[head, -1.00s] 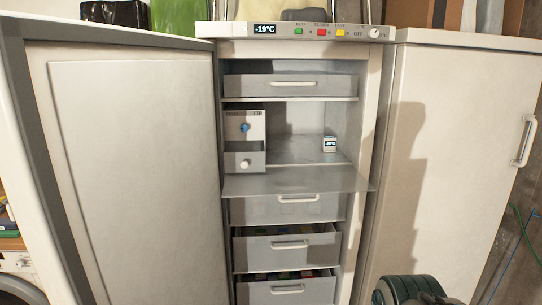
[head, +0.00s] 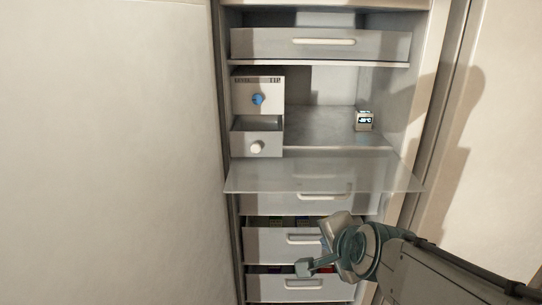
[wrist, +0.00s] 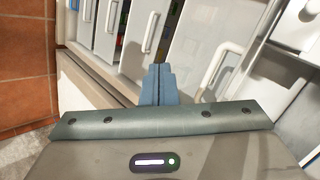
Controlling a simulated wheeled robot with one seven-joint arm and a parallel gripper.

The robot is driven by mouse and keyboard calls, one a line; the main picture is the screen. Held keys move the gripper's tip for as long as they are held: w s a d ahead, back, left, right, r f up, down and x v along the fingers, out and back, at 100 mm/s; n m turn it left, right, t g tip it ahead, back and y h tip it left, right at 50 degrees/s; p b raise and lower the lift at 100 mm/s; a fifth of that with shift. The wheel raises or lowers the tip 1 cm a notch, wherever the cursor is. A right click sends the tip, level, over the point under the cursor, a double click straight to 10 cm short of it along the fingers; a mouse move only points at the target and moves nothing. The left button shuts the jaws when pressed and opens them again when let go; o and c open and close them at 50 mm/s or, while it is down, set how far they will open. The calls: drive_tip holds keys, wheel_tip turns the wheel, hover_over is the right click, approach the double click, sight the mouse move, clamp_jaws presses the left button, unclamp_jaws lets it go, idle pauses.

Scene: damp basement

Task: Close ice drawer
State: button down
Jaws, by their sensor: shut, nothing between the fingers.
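The ice drawer (head: 257,146) is the small grey box with a round white knob, at the lower left of the freezer's open middle compartment. It stands pulled out, with its open top showing below the ice unit's front (head: 257,94) with a blue knob. In the wrist view, a pale box with a white knob at the top right looks like this drawer (wrist: 296,24). My gripper (head: 304,267) is below and to the right of it, in front of the lower freezer drawers. Its fingers (wrist: 158,84) are shut together and empty.
A flap (head: 325,176) juts out level below the compartment, between my gripper and the ice drawer. Lower drawers with bar handles (head: 290,245) stand under it. A small temperature display (head: 364,121) sits inside at the right. The open freezer door (head: 110,150) fills the left.

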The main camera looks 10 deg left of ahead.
drive_tip(key=w+a+r+m+t+y, duration=0.25)
drive_tip(key=a+r+m+t, duration=0.2)
drive_tip(key=a+m, duration=0.4)
drive_tip(key=m+t+h+b, duration=0.1)
drive_tip(key=m+t, duration=0.3)
drive_tip(key=m, duration=1)
approach(255, 150)
drive_tip(key=shift+g, duration=0.25)
drive_tip(key=p+x, duration=0.1)
drive_tip(key=x, duration=0.1)
drive_tip(key=p+x, duration=0.1)
drive_tip(key=x, duration=0.1)
drive_tip(key=p+x, duration=0.2)
drive_tip(key=shift+w+r, duration=0.25)
drive_tip(key=shift+r, duration=0.05)
drive_tip(key=shift+w, duration=0.2)
drive_tip(key=shift+a+f, duration=0.1)
drive_tip(key=shift+a, duration=0.05)
